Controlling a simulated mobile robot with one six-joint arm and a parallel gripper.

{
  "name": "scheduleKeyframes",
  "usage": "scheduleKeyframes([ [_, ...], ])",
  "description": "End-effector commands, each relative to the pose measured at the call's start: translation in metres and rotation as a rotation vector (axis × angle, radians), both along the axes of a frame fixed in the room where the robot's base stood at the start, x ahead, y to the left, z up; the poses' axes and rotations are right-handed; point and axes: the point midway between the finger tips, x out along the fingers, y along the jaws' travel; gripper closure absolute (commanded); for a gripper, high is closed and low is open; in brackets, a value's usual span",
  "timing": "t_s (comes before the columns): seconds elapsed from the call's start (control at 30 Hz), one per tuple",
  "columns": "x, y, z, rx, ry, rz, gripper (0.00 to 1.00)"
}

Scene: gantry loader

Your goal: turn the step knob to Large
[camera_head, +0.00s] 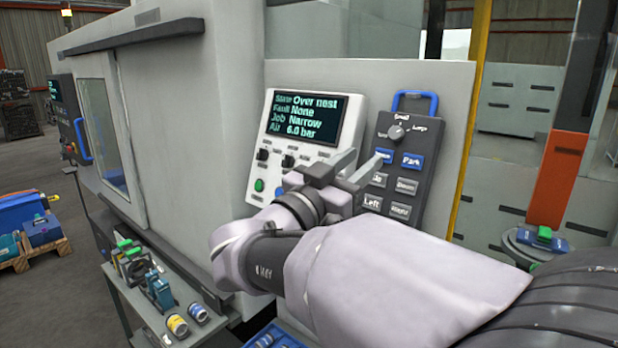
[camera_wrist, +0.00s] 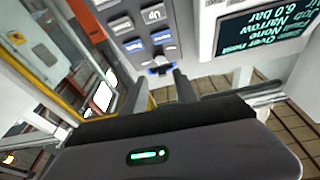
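The step knob (camera_head: 396,132) is a small round grey knob near the top of a dark grey pendant (camera_head: 428,135). "Small" is printed above it and "Large" to its right; the label at its left is too small to read surely. I cannot tell which mark the knob points to. My gripper (camera_head: 364,164) is in front of the pendant's left edge, below and left of the knob, with its fingers apart. In the wrist view my gripper (camera_wrist: 162,84) is open and empty, with the pendant beyond its fingertips, seen upside down.
The pendant has a blue top handle (camera_head: 415,97), a blue Park button (camera_head: 412,161) and several grey direction buttons. Left of it, a pale panel carries a screen (camera_head: 304,118) reading Over nest, None, Narrow, 6.0 bar. A yellow post (camera_head: 471,110) stands to the right.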

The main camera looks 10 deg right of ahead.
Motion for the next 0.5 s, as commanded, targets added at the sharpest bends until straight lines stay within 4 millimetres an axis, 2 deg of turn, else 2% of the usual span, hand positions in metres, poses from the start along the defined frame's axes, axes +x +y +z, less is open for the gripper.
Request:
scheduleKeyframes([
  [0.1, -0.017, 0.027, -0.008, -0.002, 0.001, 0.005, 0.64],
  [0.2, -0.028, 0.041, -0.012, -0.001, 0.001, 0.004, 0.64],
  [0.3, -0.034, 0.048, -0.014, 0.000, 0.000, 0.002, 0.64],
  [0.5, -0.036, 0.050, -0.015, 0.000, 0.001, -0.001, 0.64],
])
